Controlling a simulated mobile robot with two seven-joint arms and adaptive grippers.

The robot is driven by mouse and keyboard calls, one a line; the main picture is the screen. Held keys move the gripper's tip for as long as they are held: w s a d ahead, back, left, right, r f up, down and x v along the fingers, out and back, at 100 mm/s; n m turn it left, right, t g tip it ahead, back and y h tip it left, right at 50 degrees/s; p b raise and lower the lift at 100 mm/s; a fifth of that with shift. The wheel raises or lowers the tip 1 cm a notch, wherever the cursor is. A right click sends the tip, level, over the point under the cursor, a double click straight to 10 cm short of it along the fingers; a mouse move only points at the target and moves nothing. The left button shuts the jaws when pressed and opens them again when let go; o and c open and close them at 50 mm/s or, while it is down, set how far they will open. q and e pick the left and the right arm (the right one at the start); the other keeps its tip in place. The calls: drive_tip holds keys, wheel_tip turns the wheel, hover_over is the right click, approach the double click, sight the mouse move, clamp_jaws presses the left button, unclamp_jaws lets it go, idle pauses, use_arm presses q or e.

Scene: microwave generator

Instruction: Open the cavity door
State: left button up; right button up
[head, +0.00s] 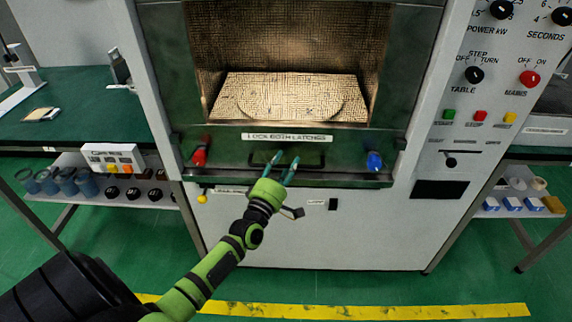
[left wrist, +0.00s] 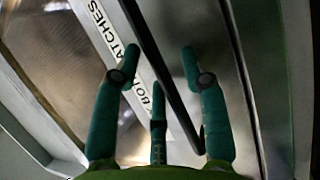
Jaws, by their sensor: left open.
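The cavity door (head: 225,150) is dark green with a mesh window and appears shut across the front of the machine. A white label (head: 287,137) about locking both latches is on its lower part, with a dark bar handle (head: 314,166) below. A red latch knob (head: 199,157) is at the left and a blue one (head: 374,161) at the right. My left gripper (head: 286,158) is open at the handle. In the left wrist view, the handle bar (left wrist: 160,70) runs between its spread fingers (left wrist: 159,50). Contact cannot be told. My right gripper is not in view.
A control panel with a red mains knob (head: 529,78) is at the right. A table with a lower shelf (head: 150,203) of jars and black parts stands at the left, another shelf (head: 497,212) at the right. A yellow floor line (head: 400,311) crosses open green floor in front.

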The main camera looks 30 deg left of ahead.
use_arm(q)
clamp_jaws()
